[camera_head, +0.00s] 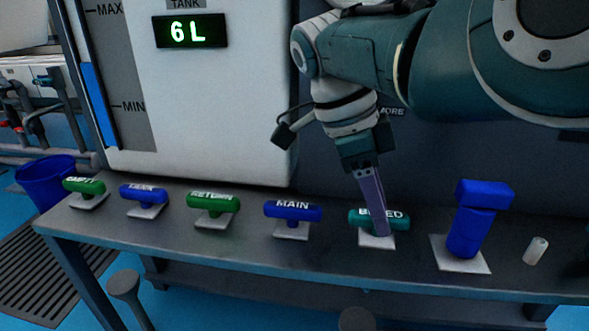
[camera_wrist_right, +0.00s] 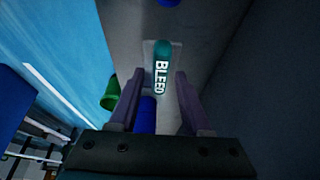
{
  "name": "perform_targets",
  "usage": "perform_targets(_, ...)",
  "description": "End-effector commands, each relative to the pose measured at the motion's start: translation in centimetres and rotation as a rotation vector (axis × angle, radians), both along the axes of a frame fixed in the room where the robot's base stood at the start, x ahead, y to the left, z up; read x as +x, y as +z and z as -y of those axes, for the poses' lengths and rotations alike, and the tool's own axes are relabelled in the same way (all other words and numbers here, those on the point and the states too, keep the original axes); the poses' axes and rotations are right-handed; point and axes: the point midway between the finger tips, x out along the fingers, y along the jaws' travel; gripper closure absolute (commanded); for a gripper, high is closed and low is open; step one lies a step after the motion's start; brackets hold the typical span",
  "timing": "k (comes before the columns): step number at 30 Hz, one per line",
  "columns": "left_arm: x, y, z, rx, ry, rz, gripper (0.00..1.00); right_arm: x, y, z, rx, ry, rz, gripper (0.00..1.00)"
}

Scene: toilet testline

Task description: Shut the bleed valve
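The bleed valve has a teal handle (camera_head: 358,219) labelled BLEED on a pale square plate on the bench. The handle lies crosswise along the bench, partly hidden behind my gripper finger. My right gripper (camera_head: 375,207) reaches down to it from above. In the right wrist view, the two purple fingers of my right gripper (camera_wrist_right: 158,88) are apart, one on each side of the line of the teal handle (camera_wrist_right: 162,65). The handle shows ahead between the fingertips, and I cannot tell whether they touch it. My left gripper is not in view.
The blue MAIN handle (camera_head: 292,211) stands left of the bleed valve, with more green and blue handles further left. A taller blue valve (camera_head: 474,220) and a small white cylinder (camera_head: 536,251) stand to the right. A tank display (camera_head: 190,31) reads 6 L.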

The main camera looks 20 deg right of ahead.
Motion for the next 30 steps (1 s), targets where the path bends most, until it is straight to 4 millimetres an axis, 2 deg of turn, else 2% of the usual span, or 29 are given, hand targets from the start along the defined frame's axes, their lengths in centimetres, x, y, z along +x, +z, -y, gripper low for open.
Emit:
perform_targets(8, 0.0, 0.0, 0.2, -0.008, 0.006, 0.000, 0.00, 0.0, 0.0, 0.0, 0.000, 0.001, 0.000, 0.45)
perform_targets(11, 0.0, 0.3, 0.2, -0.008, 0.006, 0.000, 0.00, 0.2, 0.7, -0.2, 0.000, 0.002, 0.002, 0.45)
perform_targets(18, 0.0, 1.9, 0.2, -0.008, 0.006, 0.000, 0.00, 1.1, 4.9, -1.6, 0.001, 0.003, 0.003, 0.45)
perform_targets(22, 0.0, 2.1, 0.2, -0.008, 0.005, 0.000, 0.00, 1.6, 7.1, -2.4, 0.000, 0.003, 0.002, 0.45)
perform_targets(30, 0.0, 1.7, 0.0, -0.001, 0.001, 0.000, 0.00, 2.1, 9.1, -3.2, 0.001, 0.001, 0.001, 0.45)
